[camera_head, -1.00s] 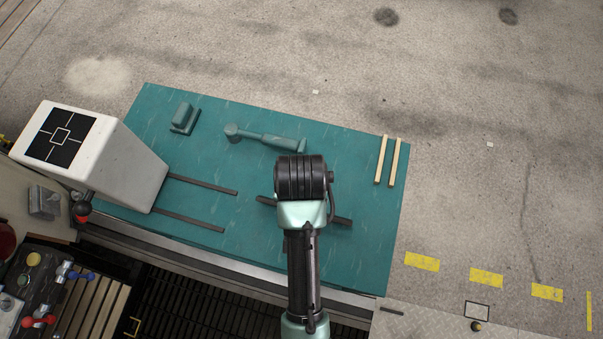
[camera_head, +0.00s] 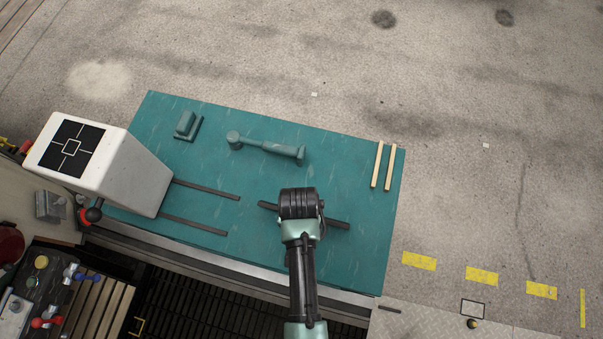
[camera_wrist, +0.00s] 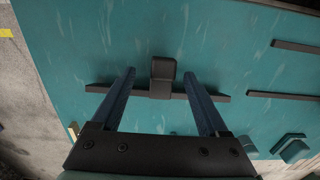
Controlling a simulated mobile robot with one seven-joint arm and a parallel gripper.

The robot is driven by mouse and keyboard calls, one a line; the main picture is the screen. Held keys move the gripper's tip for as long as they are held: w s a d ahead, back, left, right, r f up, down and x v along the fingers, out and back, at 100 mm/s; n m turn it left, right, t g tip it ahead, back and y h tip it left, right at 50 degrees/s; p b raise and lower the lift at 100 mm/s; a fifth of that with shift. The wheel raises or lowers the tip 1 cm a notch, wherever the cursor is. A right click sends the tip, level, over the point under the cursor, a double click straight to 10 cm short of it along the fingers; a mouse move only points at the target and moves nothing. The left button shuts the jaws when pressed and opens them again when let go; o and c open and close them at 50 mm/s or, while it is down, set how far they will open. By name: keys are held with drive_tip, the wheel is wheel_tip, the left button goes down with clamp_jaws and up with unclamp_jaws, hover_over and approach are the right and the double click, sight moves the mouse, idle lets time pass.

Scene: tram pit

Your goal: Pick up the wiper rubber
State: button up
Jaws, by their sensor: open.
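A long dark bar with a raised block at its middle, which I take for the wiper rubber (camera_head: 335,223), lies on the teal mat (camera_head: 352,262). My arm hides its middle in the head view. In the wrist view the wiper rubber (camera_wrist: 162,76) shows its block between my two fingers, with its bar reaching out past both sides. My gripper (camera_wrist: 159,73) is open and empty, with one finger on each side of the block and a gap to each. I cannot tell how far the fingertips are above the mat.
Two thin dark strips (camera_head: 207,190) lie left, beside a white box (camera_head: 140,170) with a black marker. Two pale sticks (camera_head: 377,165) lie right.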

drive_tip(key=shift+a+f, duration=0.15)
drive_tip(key=shift+f, duration=1.75)
clamp_jaws()
